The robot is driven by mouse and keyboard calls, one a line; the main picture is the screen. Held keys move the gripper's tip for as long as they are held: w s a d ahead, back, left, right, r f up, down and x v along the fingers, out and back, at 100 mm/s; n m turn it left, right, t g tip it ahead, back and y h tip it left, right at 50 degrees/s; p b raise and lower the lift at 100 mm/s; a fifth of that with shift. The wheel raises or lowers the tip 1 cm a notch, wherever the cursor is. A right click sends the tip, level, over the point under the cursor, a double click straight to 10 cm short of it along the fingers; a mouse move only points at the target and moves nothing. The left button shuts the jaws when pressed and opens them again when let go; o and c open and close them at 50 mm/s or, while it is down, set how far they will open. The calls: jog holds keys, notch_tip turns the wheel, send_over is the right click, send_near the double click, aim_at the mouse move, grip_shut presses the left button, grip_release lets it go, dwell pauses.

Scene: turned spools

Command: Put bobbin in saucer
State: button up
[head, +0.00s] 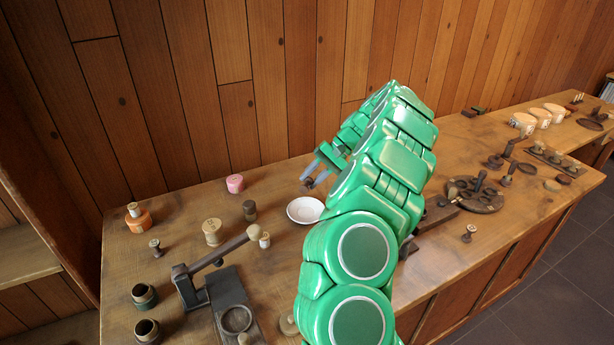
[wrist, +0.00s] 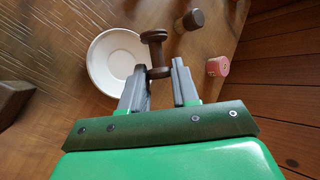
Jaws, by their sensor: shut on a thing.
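The bobbin (wrist: 154,50) is a dark brown turned spool with two wide flanges and a narrow waist. My gripper (wrist: 160,75) is shut on its near end in the wrist view; the far end sticks out past the fingertips. In the head view my gripper (head: 316,171) holds the bobbin (head: 308,184) just behind the saucer (head: 305,217). The saucer is a white, shallow, empty round dish on the bench. In the wrist view the bobbin overlaps the right rim of the saucer (wrist: 99,67). The exact height of the bobbin above the bench is hard to tell.
A brown cylinder (wrist: 192,19) and a pink one (wrist: 218,66) stand right of the saucer in the wrist view. A dark lever press (head: 190,285) stands left of my arm in the head view. A plank wall (head: 270,80) closes off the back.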

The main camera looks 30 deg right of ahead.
aim_at(312, 207)
jog(key=shift+f, duration=3.9)
jog(key=o, duration=1.1)
jog(key=shift+c, duration=0.2)
jog(key=shift+f, duration=0.1)
jog(key=shift+c, duration=0.2)
jog(key=shift+o, duration=0.3)
notch_tip(312, 207, up, 7)
jog(key=shift+f, duration=0.1)
jog(key=shift+r, duration=0.2)
